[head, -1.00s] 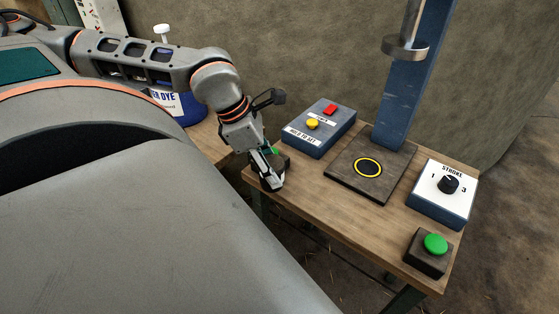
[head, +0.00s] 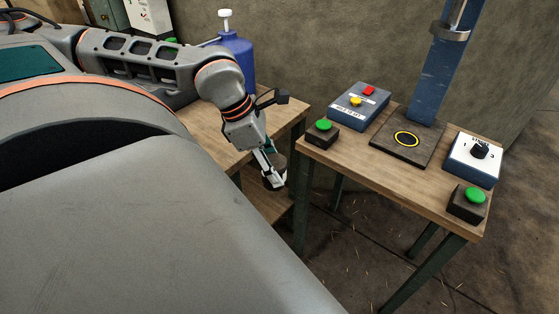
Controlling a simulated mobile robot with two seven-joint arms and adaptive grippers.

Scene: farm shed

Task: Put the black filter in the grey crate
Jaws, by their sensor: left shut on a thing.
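My left gripper (head: 272,177) hangs at the end of the arm from the left, pointing down. It is shut on a dark, rounded thing (head: 280,161), which fits the black filter; the fingers cover much of it. Gripper and filter show in front of the gap between two wooden tables, left of the press table, apart from its top. I see no grey crate in the head view. My right gripper is out of view.
The press table (head: 340,160) carries two green buttons (head: 323,126) (head: 474,196), a blue control box (head: 357,107), a blue press column (head: 436,80) and a dial box (head: 473,160). A blue jug (head: 238,60) stands on the left table (head: 213,127).

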